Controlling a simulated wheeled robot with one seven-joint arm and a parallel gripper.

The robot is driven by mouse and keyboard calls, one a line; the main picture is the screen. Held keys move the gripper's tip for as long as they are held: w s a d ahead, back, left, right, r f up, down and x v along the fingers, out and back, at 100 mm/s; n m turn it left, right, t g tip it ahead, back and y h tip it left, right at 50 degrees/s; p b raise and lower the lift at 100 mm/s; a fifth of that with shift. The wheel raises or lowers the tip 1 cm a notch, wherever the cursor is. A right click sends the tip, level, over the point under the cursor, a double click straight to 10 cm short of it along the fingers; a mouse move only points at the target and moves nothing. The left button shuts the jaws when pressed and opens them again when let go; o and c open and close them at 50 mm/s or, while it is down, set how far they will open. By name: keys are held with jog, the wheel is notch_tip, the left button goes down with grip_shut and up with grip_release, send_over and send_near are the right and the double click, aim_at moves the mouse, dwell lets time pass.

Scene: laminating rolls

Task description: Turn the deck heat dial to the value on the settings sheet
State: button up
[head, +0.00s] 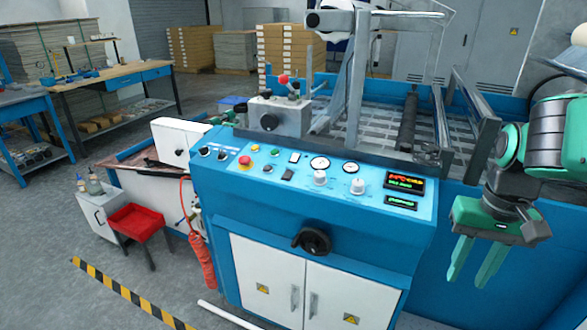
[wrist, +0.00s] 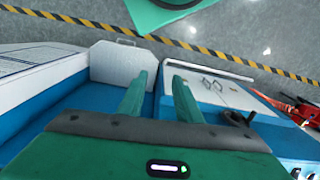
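The blue machine's sloped control panel (head: 300,200) shows in the head view. Two pale knobs, a left knob (head: 320,178) and a right knob (head: 357,187), sit below two round gauges. Their labels are too small to read, so I cannot tell which is the deck heat dial. A display (head: 404,184) with red and green digits is to their right.
A black handwheel (head: 312,241) juts from the machine's front above white cabinet doors (head: 295,285). A red emergency button (head: 245,161) and small black knobs (head: 213,153) are on the panel's left. The floor in front is mostly clear.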

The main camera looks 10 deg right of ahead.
jog(key=shift+w, duration=0.2)
jog(key=shift+o, duration=1.6)
jog(key=shift+w+r+n, duration=0.2)
jog(key=shift+r+n, duration=0.15)
jog(key=shift+r, duration=0.1)
jog(key=shift+w+r+n, duration=0.2)
jog(key=shift+r+n, duration=0.15)
jog(key=shift+r, duration=0.1)
jog(key=n+t, duration=0.2)
jog(key=n, duration=1.9)
send_near(320, 173)
jog(key=f, duration=0.6)
jog(key=w+f, duration=0.1)
jog(key=f, duration=0.2)
jog(key=shift+w+f, duration=0.1)
jog(key=shift+w, duration=0.05)
jog(key=shift+c, duration=0.2)
